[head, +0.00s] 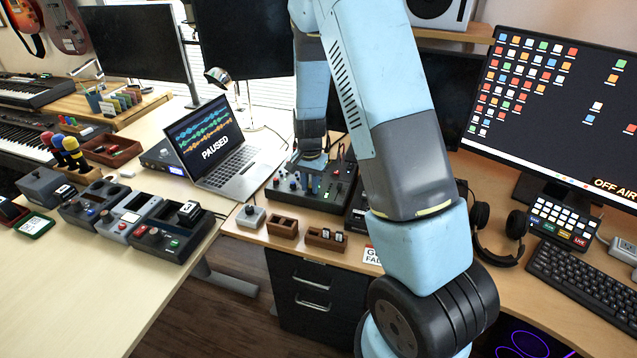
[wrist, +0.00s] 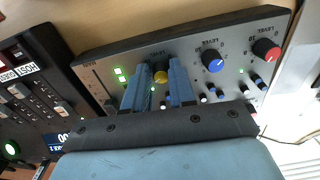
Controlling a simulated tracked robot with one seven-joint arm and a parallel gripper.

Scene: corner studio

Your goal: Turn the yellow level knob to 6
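The knob's scale and setting are not readable. In the head view my gripper (head: 312,175) reaches down over the panel (head: 283,194) and hides the yellow knob.
A blue level knob (wrist: 214,60) and a red knob (wrist: 266,50) stand to the right on the same panel, with smaller knobs below. A dark unit with faders (wrist: 35,90) lies at left. A laptop (head: 220,150) stands left of the panel, and small wooden boxes (head: 283,227) lie in front.

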